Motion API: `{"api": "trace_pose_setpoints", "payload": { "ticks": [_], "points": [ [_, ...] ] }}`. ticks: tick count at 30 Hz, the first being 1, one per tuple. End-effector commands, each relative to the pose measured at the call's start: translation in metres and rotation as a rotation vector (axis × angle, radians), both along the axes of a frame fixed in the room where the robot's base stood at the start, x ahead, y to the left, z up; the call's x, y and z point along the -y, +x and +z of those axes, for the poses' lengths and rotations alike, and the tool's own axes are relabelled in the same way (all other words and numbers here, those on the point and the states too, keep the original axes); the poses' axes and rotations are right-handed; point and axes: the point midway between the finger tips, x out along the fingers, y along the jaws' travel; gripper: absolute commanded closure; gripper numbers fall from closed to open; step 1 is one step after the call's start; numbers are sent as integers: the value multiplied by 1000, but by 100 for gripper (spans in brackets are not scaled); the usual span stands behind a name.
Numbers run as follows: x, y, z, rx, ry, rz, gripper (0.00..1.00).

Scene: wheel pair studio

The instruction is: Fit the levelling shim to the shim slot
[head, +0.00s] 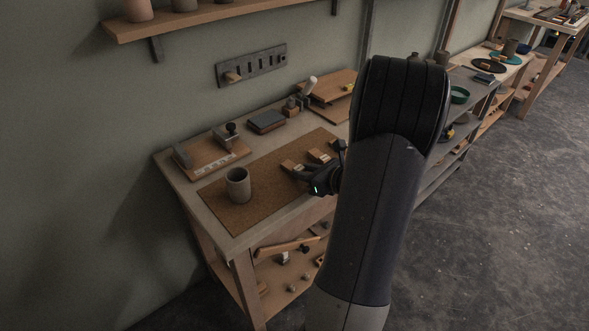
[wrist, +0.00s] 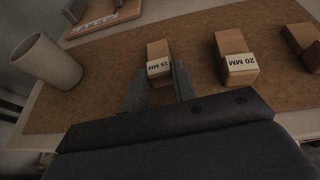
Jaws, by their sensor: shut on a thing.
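A wooden block labelled 15 MM (wrist: 157,52) stands between the fingers of my gripper (wrist: 160,82) in the wrist view. The gripper is shut on it, and the block appears to rest on the brown mat. A block labelled 20 MM (wrist: 236,62) stands to its right, apart from the fingers. A third wooden block (wrist: 303,42) is partly cut off at the right edge. In the head view my gripper (head: 322,181) is low over the bench beside the blocks, partly hidden by my arm. I cannot tell for sure which opening is the shim slot.
A grey cup (head: 238,187) stands on the brown mat (head: 262,206), left of the blocks. A board with a stamp-like tool (head: 232,130) and a dark box (head: 266,122) lie behind. A slotted plate (head: 252,65) hangs on the wall. The mat's front left is clear.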

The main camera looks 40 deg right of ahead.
Motion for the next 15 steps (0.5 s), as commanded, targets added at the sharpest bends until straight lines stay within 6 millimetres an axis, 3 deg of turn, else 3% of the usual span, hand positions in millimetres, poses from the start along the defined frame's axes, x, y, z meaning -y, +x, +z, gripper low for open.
{"api": "trace_pose_setpoints", "payload": {
  "ticks": [15],
  "points": [
    [0, 0, 15, 0, 0, -1, 100]
  ]
}}
